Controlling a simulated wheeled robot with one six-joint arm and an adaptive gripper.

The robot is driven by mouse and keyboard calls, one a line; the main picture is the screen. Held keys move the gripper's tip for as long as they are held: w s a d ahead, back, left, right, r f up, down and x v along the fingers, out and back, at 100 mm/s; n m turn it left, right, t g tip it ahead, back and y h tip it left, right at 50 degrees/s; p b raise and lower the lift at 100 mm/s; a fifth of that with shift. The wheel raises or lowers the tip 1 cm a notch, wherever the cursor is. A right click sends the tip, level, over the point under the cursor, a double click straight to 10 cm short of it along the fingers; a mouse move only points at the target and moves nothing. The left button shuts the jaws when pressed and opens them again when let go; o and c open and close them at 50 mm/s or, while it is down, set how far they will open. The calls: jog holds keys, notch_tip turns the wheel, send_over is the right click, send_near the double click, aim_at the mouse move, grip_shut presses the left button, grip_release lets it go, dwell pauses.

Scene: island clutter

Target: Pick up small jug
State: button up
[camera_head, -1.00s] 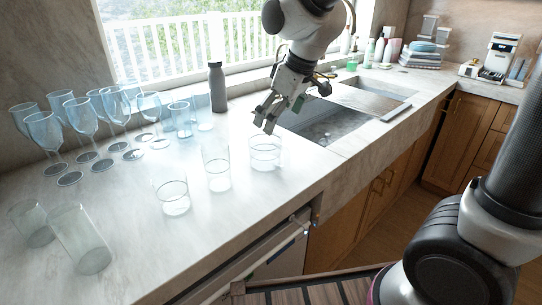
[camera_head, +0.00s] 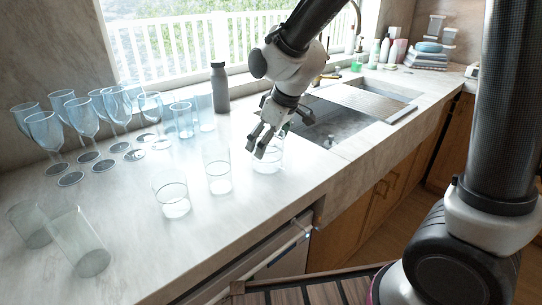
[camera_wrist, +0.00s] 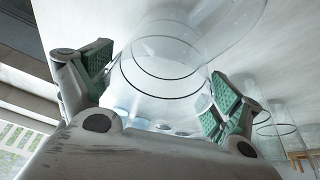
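A clear glass vessel (camera_head: 269,164), seemingly the small jug, stands upright on the pale counter near the sink. I see no handle or spout on it clearly. My gripper (camera_head: 258,148) is open and tilted downward over its left and upper part, hiding some of the vessel. In the wrist view, my gripper (camera_wrist: 162,88) has its green-padded fingers spread apart. The clear vessel (camera_wrist: 165,62) shows between and beyond them, with its round edges visible. I cannot tell whether a finger touches it.
Two clear glasses (camera_head: 218,176) and (camera_head: 173,198) stand to the left. Two tilted-looking tumblers (camera_head: 80,245) are at the front left. Several blue wine glasses (camera_head: 82,116) and a grey bottle (camera_head: 219,90) stand behind. The sink (camera_head: 335,122) is at the right.

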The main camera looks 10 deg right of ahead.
jog(key=c, duration=0.5)
jog(key=shift+o, duration=0.2)
jog(key=shift+r, duration=0.1)
